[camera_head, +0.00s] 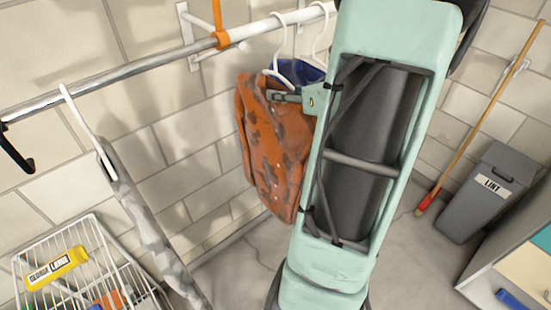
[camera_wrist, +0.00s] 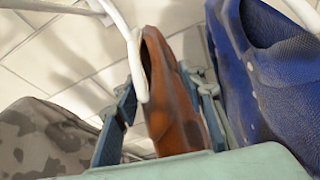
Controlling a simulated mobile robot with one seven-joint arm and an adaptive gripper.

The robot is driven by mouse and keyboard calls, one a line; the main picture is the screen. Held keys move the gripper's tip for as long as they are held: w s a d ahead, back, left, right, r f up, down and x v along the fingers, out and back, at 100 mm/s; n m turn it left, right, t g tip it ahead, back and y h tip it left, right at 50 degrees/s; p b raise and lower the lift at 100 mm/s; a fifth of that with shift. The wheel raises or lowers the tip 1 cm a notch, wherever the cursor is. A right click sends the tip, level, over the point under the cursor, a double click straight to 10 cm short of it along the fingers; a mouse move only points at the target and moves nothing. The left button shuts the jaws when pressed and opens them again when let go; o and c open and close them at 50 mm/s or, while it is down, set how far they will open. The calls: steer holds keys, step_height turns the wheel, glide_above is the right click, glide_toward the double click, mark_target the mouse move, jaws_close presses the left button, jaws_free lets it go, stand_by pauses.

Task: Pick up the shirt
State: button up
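An orange-brown shirt with dark patches (camera_head: 272,140) hangs from a white hanger (camera_head: 279,45) on the rail. In the wrist view its shoulder (camera_wrist: 172,100) lies between the two fingers of my gripper (camera_wrist: 160,108). The fingers stand apart, with a visible gap beside the cloth on the left side. In the head view my gripper (camera_head: 284,97) is at the shirt's upper part, just under the hanger; most of it is hidden by my arm. A blue shirt (camera_head: 308,72) hangs close behind, and shows right of my gripper in the wrist view (camera_wrist: 262,75).
A grey patterned garment (camera_head: 150,225) hangs on a white hanger at the left. The metal rail (camera_head: 130,68) runs across the top. A white wire basket (camera_head: 85,270) is at lower left. A grey LINT bin (camera_head: 490,190) and a broom (camera_head: 475,125) stand at right.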

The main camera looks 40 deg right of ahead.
steer(key=shift+w+f, duration=0.1)
steer(key=shift+w, duration=0.1)
jaws_close()
stand_by(0.6)
